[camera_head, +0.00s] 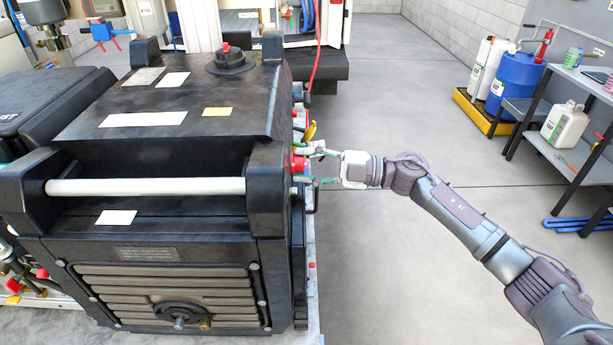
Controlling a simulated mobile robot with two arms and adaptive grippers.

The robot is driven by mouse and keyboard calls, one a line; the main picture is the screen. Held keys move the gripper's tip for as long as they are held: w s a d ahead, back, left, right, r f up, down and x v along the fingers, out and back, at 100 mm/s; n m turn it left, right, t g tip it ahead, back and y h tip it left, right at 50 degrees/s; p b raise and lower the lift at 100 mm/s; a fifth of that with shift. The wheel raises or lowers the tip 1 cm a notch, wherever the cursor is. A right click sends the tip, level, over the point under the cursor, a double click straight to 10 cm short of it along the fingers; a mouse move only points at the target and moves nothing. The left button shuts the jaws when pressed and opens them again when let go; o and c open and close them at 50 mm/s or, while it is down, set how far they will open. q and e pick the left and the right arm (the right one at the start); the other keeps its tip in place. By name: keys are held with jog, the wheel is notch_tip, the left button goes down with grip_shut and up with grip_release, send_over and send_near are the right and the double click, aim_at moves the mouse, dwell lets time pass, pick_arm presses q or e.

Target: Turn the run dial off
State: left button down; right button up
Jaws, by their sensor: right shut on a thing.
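A big black machine (180,100) with a white bar across its front stands at the left. A small red knob (297,163), which looks like the run dial, sticks out of its right side. My right gripper (310,164) reaches in from the right, with its fingers around the red knob, and is shut on it. The dial's markings face away and are hidden, so its turned position cannot be read. My left gripper is not in view.
A red hose (317,55) and a yellow part (311,131) are close behind my right gripper. A blue drum (514,82) stands in a yellow tray at the back right, next to a grey table with a white jug (564,124). The floor between is clear.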

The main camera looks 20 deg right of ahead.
jog(key=n+b, duration=0.2)
jog(key=b, duration=0.1)
jog(key=n+b, duration=0.3)
jog(key=n+y+b, duration=0.1)
jog(key=n+b, duration=0.2)
jog(key=shift+w+d+r, duration=0.15)
jog(key=shift+w+r, duration=0.05)
jog(key=shift+r, duration=0.15)
jog(key=o, duration=0.8)
jog(key=shift+c, duration=0.2)
jog(key=shift+o, duration=1.5)
jog(key=shift+f+g, duration=0.1)
jog(key=shift+g, duration=0.2)
jog(key=shift+f, duration=0.15)
